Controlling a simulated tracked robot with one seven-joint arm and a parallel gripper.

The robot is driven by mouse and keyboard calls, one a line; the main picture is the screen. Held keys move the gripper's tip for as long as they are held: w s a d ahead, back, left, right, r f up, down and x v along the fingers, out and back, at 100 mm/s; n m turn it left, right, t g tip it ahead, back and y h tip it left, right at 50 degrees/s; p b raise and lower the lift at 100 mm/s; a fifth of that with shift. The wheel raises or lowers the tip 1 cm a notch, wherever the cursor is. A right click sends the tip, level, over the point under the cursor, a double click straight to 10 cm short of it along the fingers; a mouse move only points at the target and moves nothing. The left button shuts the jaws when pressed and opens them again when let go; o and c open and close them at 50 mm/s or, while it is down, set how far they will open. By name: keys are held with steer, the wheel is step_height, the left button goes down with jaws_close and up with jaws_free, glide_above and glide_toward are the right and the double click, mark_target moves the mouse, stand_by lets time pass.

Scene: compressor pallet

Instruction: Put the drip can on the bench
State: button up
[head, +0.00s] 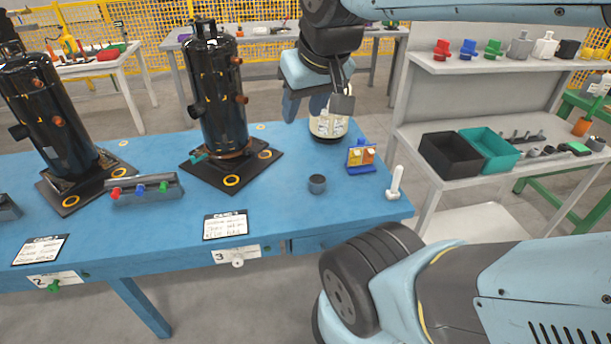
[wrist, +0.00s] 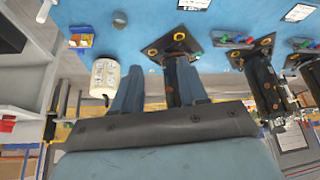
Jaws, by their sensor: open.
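A white can with a printed label (head: 328,126) stands near the back edge of the blue bench (head: 285,205), partly hidden by my gripper. It also shows in the wrist view (wrist: 104,76), just left of my fingers. A small grey cup (head: 317,184) stands nearer the front; I cannot tell from looks alone which of the two is the drip can. My gripper (head: 305,106) hangs above the back of the bench, next to the white can. In the wrist view its fingers (wrist: 158,80) are apart, with nothing held between them. The white can is outside them.
A tall black compressor (head: 218,95) stands left of my gripper, with another (head: 48,115) farther left. A blue holder with yellow items (head: 361,158) and a white upright piece (head: 395,183) are at the right. A grey shelf bench (head: 435,140) with bins stands beyond. Front bench space is partly free.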

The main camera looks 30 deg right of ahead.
steer(key=shift+o, duration=1.4)
steer(key=shift+w+d+f, duration=0.1)
steer(key=shift+w, duration=0.2)
steer(key=o, duration=0.5)
steer(key=w+d+f+m+h, duration=0.1)
steer(key=w+d+f, duration=0.2)
steer(key=w, duration=0.3)
steer(key=shift+w+f, duration=0.4)
steer(key=shift+f, duration=0.05)
steer(key=m+g, duration=0.1)
steer(key=m, duration=0.1)
glide_above(318, 181)
steer(key=s+a, duration=0.2)
steer(key=s, duration=0.3)
step_height(318, 181, down, 33)
steer(key=shift+x, duration=3.6)
